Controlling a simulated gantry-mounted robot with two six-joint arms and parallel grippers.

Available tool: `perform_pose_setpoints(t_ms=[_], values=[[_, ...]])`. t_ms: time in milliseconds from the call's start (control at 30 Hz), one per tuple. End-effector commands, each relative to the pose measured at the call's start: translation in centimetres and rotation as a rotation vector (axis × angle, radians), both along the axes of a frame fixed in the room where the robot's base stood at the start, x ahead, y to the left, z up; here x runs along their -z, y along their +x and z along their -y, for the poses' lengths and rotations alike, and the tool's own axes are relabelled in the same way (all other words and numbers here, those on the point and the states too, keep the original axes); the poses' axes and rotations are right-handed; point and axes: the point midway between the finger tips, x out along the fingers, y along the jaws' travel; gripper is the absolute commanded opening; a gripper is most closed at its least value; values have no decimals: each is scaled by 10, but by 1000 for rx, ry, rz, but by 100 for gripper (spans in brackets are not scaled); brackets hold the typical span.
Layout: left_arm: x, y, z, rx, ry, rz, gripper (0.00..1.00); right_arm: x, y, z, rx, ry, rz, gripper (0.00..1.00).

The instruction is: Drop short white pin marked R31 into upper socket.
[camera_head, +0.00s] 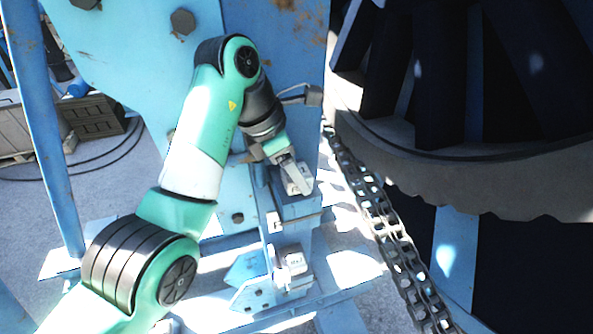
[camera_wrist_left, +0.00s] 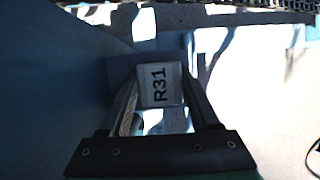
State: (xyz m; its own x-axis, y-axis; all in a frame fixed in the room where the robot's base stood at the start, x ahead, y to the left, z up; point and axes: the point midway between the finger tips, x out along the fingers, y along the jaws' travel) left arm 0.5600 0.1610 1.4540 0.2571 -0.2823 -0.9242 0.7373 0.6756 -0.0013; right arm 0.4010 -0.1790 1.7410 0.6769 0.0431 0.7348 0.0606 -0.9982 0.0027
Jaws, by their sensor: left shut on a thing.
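The short white pin marked R31 (camera_wrist_left: 158,88) is between the fingers of my left gripper (camera_wrist_left: 160,80), with its label facing the left wrist camera. In the head view my left gripper (camera_head: 296,182) is shut on this pin, just over the upper blue bracket (camera_head: 295,208) beside the blue plate. The upper socket is hidden under the gripper and pin, so I cannot tell whether the pin is inside it or above it. Another white pin (camera_head: 291,260) sits in the lower blue bracket (camera_head: 275,294); its mark is too small to read. My right gripper is not in view.
A black chain (camera_head: 378,205) runs down to the right of the brackets, next to a large toothed wheel (camera_head: 470,170). The blue plate (camera_head: 290,45) rises behind my left arm. A dark crate (camera_head: 97,117) and cable lie on the ground at left.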

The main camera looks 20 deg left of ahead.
Motion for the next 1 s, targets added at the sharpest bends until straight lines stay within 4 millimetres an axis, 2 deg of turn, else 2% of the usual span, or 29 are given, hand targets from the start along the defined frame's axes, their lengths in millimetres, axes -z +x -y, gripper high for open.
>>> perform_pose_setpoints(t_ms=[467, 500, 667, 1000], values=[[-1, 0, 0, 1, -1, 2, 0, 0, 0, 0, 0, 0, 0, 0], [-1, 0, 0, 1, -1, 2, 69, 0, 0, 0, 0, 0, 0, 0], [-1, 0, 0, 1, 0, 2, 97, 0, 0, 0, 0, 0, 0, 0], [0, 0, 0, 0, 0, -1, 97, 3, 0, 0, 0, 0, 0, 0]])
